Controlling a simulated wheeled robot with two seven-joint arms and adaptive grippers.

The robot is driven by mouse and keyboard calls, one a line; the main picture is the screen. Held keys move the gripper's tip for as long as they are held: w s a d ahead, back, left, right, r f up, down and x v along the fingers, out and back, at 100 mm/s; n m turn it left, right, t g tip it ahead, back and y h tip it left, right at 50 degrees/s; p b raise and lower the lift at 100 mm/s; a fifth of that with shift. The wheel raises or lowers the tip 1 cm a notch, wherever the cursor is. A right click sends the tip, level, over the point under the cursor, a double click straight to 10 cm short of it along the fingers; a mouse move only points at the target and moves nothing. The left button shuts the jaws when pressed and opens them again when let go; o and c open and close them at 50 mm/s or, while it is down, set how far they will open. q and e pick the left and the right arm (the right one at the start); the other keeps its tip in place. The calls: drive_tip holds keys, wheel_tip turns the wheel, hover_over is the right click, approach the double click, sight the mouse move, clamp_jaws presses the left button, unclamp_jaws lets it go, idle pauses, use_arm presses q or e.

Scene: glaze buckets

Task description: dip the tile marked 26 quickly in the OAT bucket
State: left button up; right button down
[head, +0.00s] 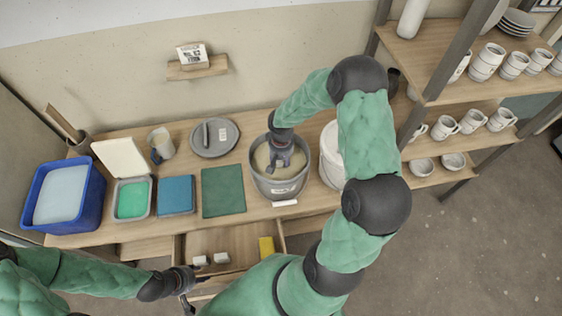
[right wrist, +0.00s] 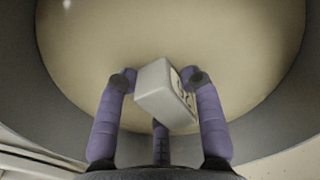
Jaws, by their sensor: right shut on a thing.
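A grey bucket (head: 263,187) of cream-beige glaze stands on the bench; the writing on its front label is too small to read. My right gripper (head: 280,165) reaches down inside its rim. In the right wrist view my right gripper (right wrist: 160,85) is shut on a small white tile (right wrist: 158,92), which is tilted over the glaze. Dark marks show on the tile's right face, but I cannot read them. Whether its lower end touches the glaze is unclear. My left gripper (head: 188,287) is low, by the open drawer's front left corner; its fingers are too small to judge.
The open drawer (head: 240,240) holds two whitish blocks (head: 211,259) and a yellow sponge (head: 266,246). A white bucket (head: 328,165) stands close right of the grey one. Left are a green mat (head: 223,191), blue tray (head: 176,195), green-filled container (head: 132,199) and blue tub (head: 92,212).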

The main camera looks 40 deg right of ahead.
use_arm(q)
drive_tip(key=shift+f, duration=0.25)
idle(0.4)
drive_tip(key=shift+r, duration=0.1)
drive_tip(key=shift+r+p, duration=1.7)
drive_tip(key=shift+r, duration=0.15)
use_arm(e)
drive_tip(key=shift+r, duration=3.1)
use_arm(q)
wheel_tip(320, 180, up, 5)
drive_tip(key=p, duration=0.5)
use_arm(e)
wheel_tip(320, 180, up, 8)
drive_tip(key=shift+f, duration=0.2)
drive_tip(key=shift+a, duration=0.1)
